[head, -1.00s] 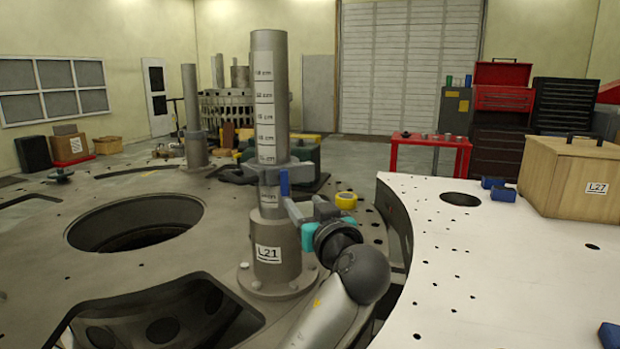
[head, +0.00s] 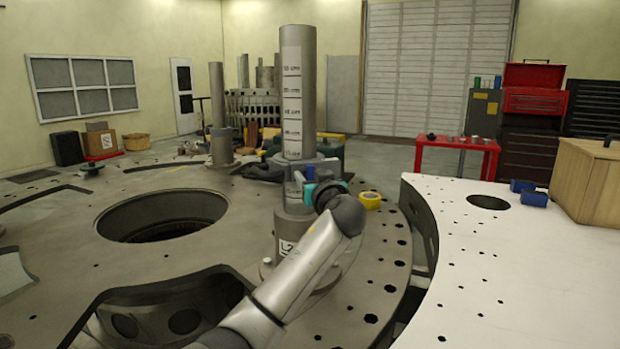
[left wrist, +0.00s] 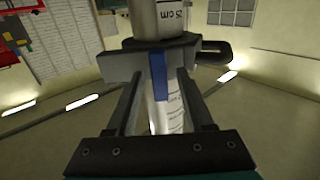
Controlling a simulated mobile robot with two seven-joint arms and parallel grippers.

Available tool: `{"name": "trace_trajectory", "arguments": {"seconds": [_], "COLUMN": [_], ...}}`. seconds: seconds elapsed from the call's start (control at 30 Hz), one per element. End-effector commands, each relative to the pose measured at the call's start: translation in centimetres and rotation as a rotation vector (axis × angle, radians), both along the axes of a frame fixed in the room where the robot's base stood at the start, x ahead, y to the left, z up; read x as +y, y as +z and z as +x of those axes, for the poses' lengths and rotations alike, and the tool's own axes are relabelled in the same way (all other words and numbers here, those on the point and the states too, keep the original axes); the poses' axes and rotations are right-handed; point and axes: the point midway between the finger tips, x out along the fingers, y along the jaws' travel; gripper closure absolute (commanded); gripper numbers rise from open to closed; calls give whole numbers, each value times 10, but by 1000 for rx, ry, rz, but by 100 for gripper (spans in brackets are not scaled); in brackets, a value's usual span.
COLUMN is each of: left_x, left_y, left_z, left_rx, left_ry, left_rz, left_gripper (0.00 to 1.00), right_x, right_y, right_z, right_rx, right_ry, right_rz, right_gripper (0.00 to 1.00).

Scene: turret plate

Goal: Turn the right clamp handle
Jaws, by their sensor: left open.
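A tall grey post (head: 293,110) with a white centimetre scale stands on a round base, its label partly hidden by my left arm. A grey clamp (head: 322,165) sits around the post. The clamp also shows in the left wrist view (left wrist: 120,66), with a dark loop to its right. A blue clamp handle (left wrist: 158,78) hangs down in front of the post. My left gripper (head: 300,184) is open at the clamp. In the left wrist view, the fingers of my left gripper (left wrist: 159,88) stand on either side of the handle, with gaps visible. My right gripper is not in view.
The grey turret plate (head: 70,250) has a large round hole and a cutout. A yellow ring (head: 370,200) lies right of the post. A white plate (head: 520,290) with blue blocks and a wooden box (head: 588,180) is at right. A red table (head: 456,145) stands behind.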

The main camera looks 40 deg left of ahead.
Motion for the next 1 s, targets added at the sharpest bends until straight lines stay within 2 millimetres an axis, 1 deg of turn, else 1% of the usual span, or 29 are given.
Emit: {"name": "trace_trajectory", "arguments": {"seconds": [0.2, 0.43, 0.47, 0.9, 0.93, 1.0], "left_x": [7, 8, 8, 7, 7, 7], "left_y": [0, 0, 0, 0, 0, 0], "left_z": [5, 5, 5, 5, 5, 5], "left_rx": [0, 0, 0, 1, 1, 1], "left_ry": [-1, 0, 0, 0, 0, 0], "left_rz": [-1, -1, -1, -1, -1, -1], "left_gripper": [48, 48, 49, 98, 100, 100], "right_x": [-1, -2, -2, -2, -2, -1], "right_y": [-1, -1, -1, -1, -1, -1], "right_z": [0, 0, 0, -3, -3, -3], "right_rx": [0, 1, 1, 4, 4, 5], "right_ry": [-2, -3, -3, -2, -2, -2], "right_rz": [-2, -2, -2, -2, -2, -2], "right_gripper": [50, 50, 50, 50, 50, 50]}}
